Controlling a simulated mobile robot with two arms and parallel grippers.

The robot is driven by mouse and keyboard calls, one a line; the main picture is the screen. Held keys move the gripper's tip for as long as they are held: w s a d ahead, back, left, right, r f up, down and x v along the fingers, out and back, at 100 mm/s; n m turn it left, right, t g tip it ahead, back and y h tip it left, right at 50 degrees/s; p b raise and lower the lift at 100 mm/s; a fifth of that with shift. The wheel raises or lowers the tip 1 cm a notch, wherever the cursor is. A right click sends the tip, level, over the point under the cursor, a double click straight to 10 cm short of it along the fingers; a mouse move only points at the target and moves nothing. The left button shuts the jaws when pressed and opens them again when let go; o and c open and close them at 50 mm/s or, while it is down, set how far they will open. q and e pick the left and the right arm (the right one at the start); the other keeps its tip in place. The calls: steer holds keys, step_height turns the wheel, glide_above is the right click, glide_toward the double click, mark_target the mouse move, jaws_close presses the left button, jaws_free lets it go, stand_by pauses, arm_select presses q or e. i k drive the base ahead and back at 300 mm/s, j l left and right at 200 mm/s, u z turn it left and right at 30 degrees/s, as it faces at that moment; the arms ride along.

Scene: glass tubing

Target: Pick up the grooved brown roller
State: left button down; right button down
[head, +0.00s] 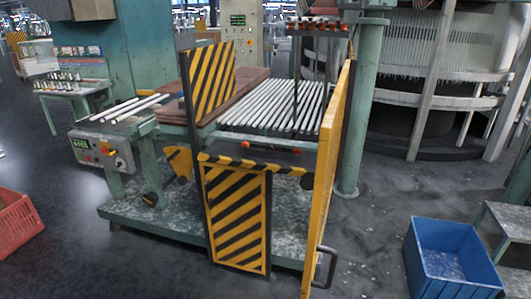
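I cannot make out a grooved brown roller for certain. A small dark brown round thing (150,198) sits low at the left of the green machine, near its base platform; it is too small to tell whether it has grooves. Another dark round end (307,182) shows at the right end of the yellow-and-black striped bar. Neither of my grippers is in view.
The green machine's speckled base platform (130,211) and striped guard panel (237,220) stand ahead. A yellow gate (328,170) with a handle stands at its right. A red crate (17,222) and blue bin (448,262) flank it. Floor at front left is clear.

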mark_target(270, 147)
steer(key=i+j+z, duration=0.1)
steer(key=j, duration=0.25)
steer(key=i+j+z, duration=0.1)
steer(key=i+j, duration=0.4)
steer(key=j, duration=0.25)
steer(key=i+j+z, duration=0.15)
steer(key=j, duration=0.25)
steer(key=i+j+z, duration=0.1)
steer(key=j, duration=0.3)
steer(key=i, duration=0.05)
